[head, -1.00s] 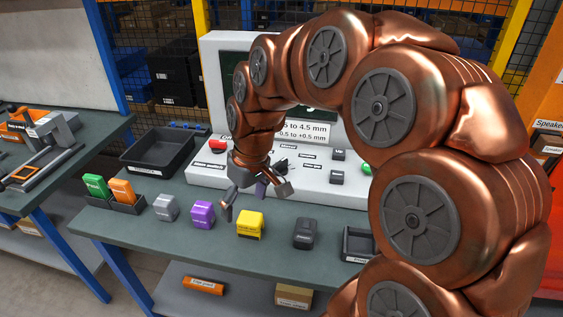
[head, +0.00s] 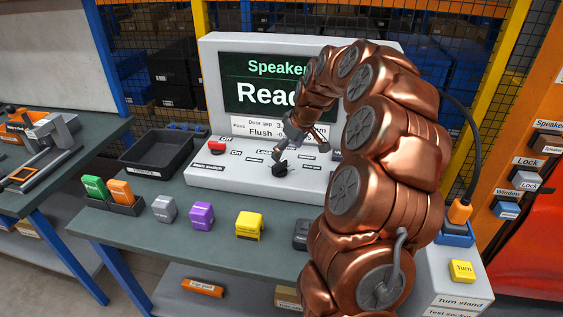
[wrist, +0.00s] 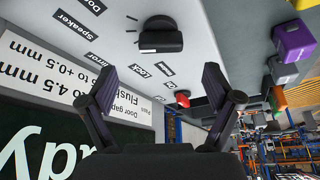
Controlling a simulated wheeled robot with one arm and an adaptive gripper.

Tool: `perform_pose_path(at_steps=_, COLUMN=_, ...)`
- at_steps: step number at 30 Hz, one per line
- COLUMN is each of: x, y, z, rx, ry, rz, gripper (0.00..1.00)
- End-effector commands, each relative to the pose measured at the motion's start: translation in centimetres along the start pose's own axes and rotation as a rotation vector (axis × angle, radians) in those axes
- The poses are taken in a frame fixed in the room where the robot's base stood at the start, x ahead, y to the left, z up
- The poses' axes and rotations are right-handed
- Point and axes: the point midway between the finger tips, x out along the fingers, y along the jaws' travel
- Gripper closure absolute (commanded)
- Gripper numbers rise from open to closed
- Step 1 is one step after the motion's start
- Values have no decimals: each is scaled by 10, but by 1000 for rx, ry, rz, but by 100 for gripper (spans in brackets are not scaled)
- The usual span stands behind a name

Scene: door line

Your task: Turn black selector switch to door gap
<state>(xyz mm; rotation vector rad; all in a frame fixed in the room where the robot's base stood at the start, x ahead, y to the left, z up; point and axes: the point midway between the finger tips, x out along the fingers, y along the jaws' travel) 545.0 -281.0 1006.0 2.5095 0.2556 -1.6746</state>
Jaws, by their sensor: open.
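The black selector switch (head: 280,169) is a round knob with a raised bar on the sloped top of the pale grey console (head: 320,185). In the wrist view the switch (wrist: 160,38) lies beyond my fingertips, centred between them, with a clear gap. Labels around it include Speaker (wrist: 70,23), Lock (wrist: 140,70) and one cut off at the frame's edge, starting "Do" (wrist: 93,5). My gripper (wrist: 160,82) is open and empty. In the head view my gripper (head: 289,143) hangs just above and behind the switch; its fingers are small there.
A red button (head: 216,147) sits left of the switch. The screen (head: 245,95) stands behind, partly hidden by my arm. Grey, purple (head: 202,216) and yellow blocks (head: 249,226) stand on the bench in front. A black tray (head: 158,150) is at left.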

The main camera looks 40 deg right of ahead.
Motion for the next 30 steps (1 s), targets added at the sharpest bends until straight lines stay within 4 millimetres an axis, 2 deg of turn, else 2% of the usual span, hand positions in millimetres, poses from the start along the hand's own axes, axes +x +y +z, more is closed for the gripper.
perform_pose_path(at_steps=13, x=57, y=-1, z=0, rx=0, ry=-3, rz=-2, gripper=10)
perform_pose_path(at_steps=18, x=65, y=-1, z=0, rx=-1, ry=-2, rz=-2, gripper=10)
perform_pose_path(at_steps=24, x=66, y=-1, z=0, rx=-1, ry=-1, rz=-1, gripper=10)
perform_pose_path(at_steps=30, x=65, y=-1, z=0, rx=-1, ry=-1, rz=-1, gripper=31)
